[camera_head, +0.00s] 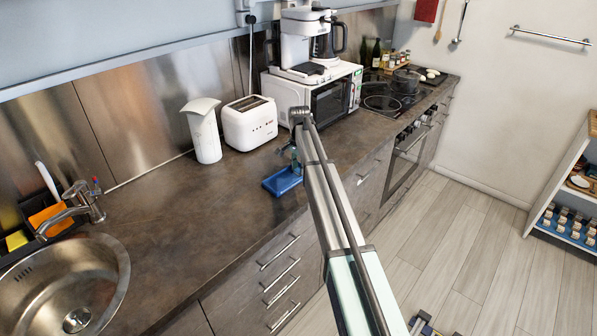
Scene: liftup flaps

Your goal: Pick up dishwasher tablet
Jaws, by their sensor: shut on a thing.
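My arm reaches up from the bottom of the head view and bends down over the counter edge. My gripper (294,160) is small and partly hidden behind the arm, just above a blue tray (279,184) on the counter. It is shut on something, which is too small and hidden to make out. The dishwasher tablet cannot be clearly seen apart from the gripper.
A white toaster (250,123) and a white jug-like container (203,132) stand behind the tray. A microwave (318,90) with a coffee maker (301,40) is beyond. The sink (70,285) is at left; the counter between is clear.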

